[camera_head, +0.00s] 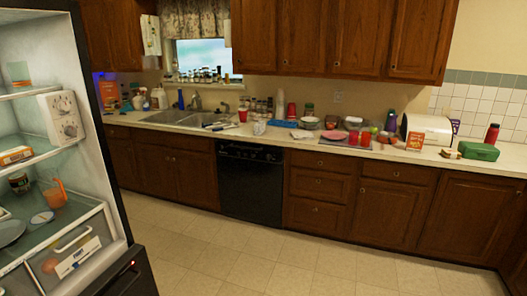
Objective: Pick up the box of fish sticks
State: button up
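No box can be read clearly as fish sticks at this size. A small orange and white box (416,140) stands upright on the counter, in front of a white rounded appliance. Another orange and white box (15,155) lies on a shelf of the open fridge at the left. A white and blue package (78,257) shows low in the fridge, at the drawer. My gripper is not in view.
The counter (330,143) runs along the back wall with much clutter: a red cup (243,114), a green case (478,151) and several bottles. A sink (185,118) is at the left and a black dishwasher (250,182) is below. The tiled floor (270,260) is clear.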

aim_at(259, 127)
jog(key=i, duration=1.85)
jog(key=i+l+u, duration=0.15)
jog(key=i+u, duration=0.25)
jog(key=i, duration=0.2)
jog(key=i+l+u, duration=0.4)
jog(key=i, duration=0.15)
jog(key=i+l+u, duration=0.8)
jog(key=i+l, duration=0.15)
jog(key=l, duration=0.2)
